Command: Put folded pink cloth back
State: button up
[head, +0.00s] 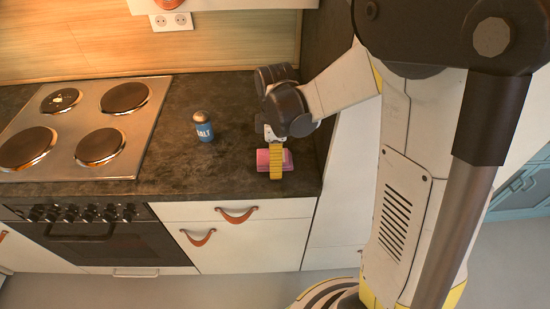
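The folded pink cloth (262,160) lies on the dark countertop (235,180), near its right front corner. My gripper (276,176) points down over the cloth, with its yellow finger in front of the cloth's middle. Pink shows on both sides of the finger. Only one finger is clear from this side, so I cannot tell whether the gripper is open or shut on the cloth.
A blue salt shaker (204,127) stands left of my gripper. A stove with several hotplates (141,92) lies further left. Below the counter are closed white drawers (252,247) with leather pulls (236,215). A tall dark panel and white cabinet side (340,165) stand close on the right.

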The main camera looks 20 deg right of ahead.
notch_tip(320, 180, up, 12)
jog(key=p, duration=0.4)
jog(key=s+r+m+t, duration=0.7)
jog(key=s+m, duration=0.5)
jog(key=m, duration=0.2)
jog(key=shift+s+r, duration=0.15)
jog(key=shift+s, duration=0.2)
dwell(0.4)
